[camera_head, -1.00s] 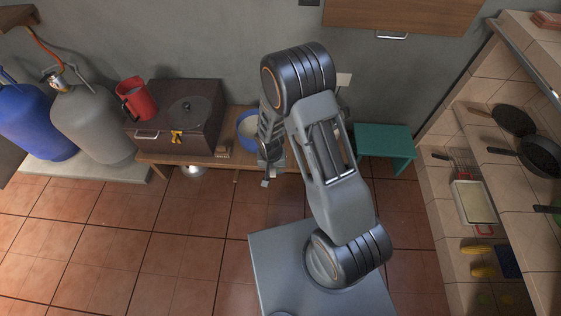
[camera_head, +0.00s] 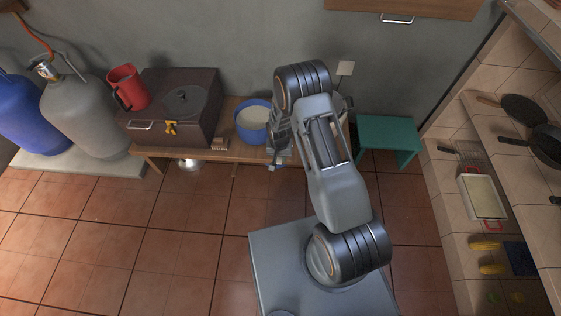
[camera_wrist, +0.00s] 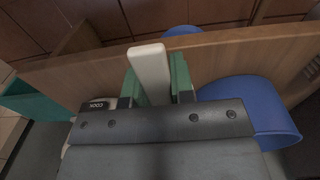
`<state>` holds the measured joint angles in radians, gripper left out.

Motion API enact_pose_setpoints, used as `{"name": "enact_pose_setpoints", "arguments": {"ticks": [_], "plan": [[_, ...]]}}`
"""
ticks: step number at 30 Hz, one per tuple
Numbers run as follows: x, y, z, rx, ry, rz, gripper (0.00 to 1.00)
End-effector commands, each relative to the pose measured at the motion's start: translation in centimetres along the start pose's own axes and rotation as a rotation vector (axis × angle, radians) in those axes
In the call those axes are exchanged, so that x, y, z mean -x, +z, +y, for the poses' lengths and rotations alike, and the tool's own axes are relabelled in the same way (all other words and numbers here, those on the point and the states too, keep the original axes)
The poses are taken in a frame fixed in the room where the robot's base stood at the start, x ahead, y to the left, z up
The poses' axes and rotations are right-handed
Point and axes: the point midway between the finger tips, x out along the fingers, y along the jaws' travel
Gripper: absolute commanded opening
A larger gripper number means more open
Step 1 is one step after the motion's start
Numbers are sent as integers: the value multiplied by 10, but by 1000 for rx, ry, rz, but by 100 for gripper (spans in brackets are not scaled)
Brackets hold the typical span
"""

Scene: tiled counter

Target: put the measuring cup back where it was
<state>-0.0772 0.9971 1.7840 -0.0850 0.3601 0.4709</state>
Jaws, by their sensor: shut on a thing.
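My gripper (camera_wrist: 150,82) is shut on a pale, handle-like bar (camera_wrist: 150,66), which I take to be part of the measuring cup. The bar sticks out between the green finger pads. The cup's bowl cannot be made out. In the head view my gripper (camera_head: 278,158) hangs at the front edge of the wooden bench (camera_head: 240,157), just right of a blue pot (camera_head: 252,134) with pale contents. The blue pot also shows in the wrist view (camera_wrist: 262,112), right of the gripper. In the head view the held thing is too small to tell.
A white appliance marked COOK (camera_wrist: 97,106) is close left of my gripper. A teal stool (camera_head: 388,135) stands right of the bench. A brown box (camera_head: 195,115) and a red jug (camera_head: 128,88) are at the left. The tiled counter (camera_head: 455,225) is at the right.

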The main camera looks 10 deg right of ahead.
Motion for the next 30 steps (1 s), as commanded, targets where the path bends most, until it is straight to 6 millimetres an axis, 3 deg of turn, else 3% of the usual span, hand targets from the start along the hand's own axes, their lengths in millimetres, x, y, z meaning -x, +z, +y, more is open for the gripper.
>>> {"name": "enact_pose_setpoints", "arguments": {"ticks": [7, 15, 26, 27, 30], "plan": [[-11, -8, 1, -1, 0, 0, 0], [-44, -9, 1, 0, 1, -1, 0], [-46, -9, 1, 0, 0, 0, 0], [-46, -9, 1, 0, 0, 0, 23], [-45, -9, 1, 0, 0, 0, 33]]}}
